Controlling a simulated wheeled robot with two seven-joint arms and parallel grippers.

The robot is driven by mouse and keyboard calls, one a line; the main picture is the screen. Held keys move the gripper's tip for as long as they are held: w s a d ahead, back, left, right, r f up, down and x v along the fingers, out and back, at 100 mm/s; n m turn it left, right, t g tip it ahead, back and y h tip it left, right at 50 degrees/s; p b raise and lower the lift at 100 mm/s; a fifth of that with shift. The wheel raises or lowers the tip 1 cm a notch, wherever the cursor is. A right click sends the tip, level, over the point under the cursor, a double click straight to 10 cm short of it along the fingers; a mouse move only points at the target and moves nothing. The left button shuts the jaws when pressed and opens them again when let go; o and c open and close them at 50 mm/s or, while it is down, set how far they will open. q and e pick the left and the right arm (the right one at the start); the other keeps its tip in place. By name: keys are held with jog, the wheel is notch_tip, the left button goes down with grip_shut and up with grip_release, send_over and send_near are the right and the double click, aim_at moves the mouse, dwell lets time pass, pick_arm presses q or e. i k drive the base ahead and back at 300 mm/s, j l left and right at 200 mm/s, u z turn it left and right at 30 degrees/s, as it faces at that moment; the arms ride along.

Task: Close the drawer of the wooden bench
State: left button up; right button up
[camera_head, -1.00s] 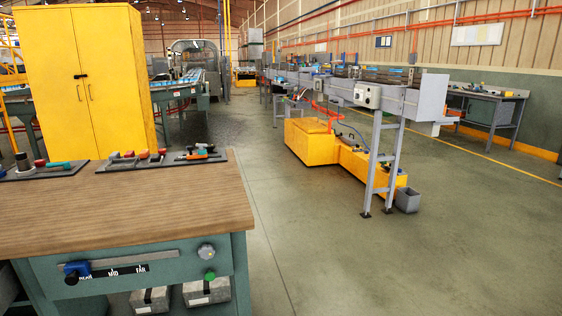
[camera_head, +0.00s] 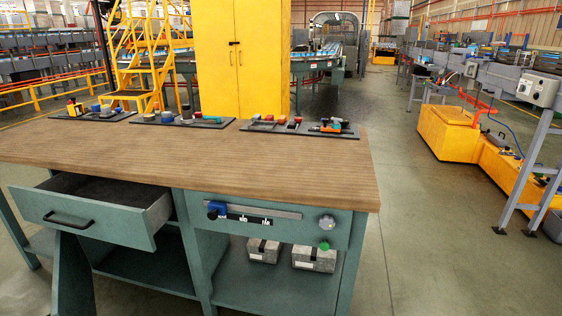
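The wooden bench (camera_head: 210,165) has a brown wood top and a teal frame. It fills the left and middle of the head view. Its teal drawer (camera_head: 115,228) is at the left under the top and stands pulled out, with its dark inside showing. A black bar handle (camera_head: 68,220) is on the drawer front. Neither of my grippers is in view.
Tool trays (camera_head: 300,127) line the back edge of the bench top. The front panel has a slider (camera_head: 217,209), a grey knob (camera_head: 326,222) and a green button (camera_head: 324,245). Grey boxes (camera_head: 316,257) sit on the lower shelf. Open floor (camera_head: 430,240) lies to the right.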

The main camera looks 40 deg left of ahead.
aim_at(128, 213)
jog(key=u, duration=2.7)
